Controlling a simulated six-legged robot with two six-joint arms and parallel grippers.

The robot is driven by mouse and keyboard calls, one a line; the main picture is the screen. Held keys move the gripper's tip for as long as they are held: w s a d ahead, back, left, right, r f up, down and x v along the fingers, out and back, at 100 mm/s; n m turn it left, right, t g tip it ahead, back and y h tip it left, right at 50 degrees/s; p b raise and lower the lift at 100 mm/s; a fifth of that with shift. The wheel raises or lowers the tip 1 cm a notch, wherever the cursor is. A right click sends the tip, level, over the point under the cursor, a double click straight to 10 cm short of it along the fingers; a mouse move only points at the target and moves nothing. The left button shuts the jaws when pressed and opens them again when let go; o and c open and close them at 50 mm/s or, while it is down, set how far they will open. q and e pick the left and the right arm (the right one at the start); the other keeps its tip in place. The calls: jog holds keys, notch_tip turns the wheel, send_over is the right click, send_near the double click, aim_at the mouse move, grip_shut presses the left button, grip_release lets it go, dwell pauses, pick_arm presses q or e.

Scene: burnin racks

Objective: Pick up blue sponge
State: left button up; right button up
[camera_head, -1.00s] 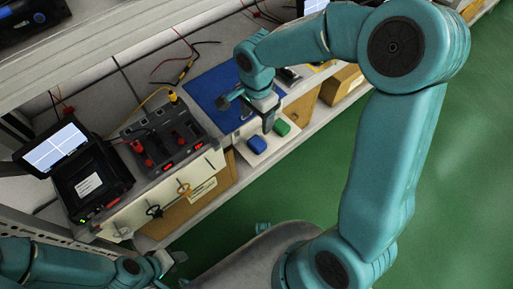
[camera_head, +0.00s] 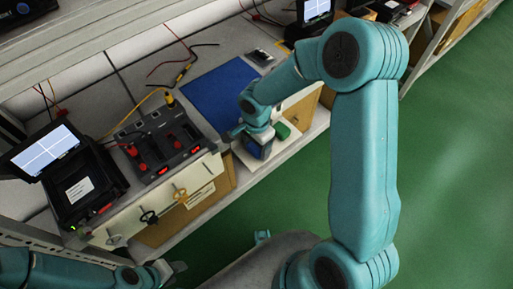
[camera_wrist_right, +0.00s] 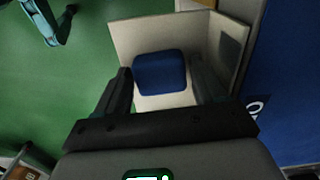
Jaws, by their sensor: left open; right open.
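The blue sponge (camera_wrist_right: 160,72) lies on a pale tray in the right wrist view. In the head view the blue sponge (camera_head: 254,150) is partly hidden by my right gripper (camera_head: 259,142). My right gripper (camera_wrist_right: 162,80) is open, with one finger on each side of the sponge in the wrist picture. Small gaps seem to show beside the sponge; I cannot tell how far above it the fingertips are. My left gripper (camera_head: 168,269) is open and empty at the bottom of the head view, away from the sponge.
The pale tray (camera_wrist_right: 150,38) has raised walls. A blue mat (camera_head: 215,88) lies behind it. A black device with red knobs (camera_head: 160,145) and a screen unit (camera_head: 85,190) stand to the left. Green floor lies in front.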

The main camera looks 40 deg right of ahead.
jog(key=c, duration=0.7)
jog(key=shift+c, duration=0.2)
jog(key=shift+r, duration=0.15)
notch_tip(320, 180, up, 20)
jog(key=p, duration=0.4)
jog(key=shift+c, duration=1.1)
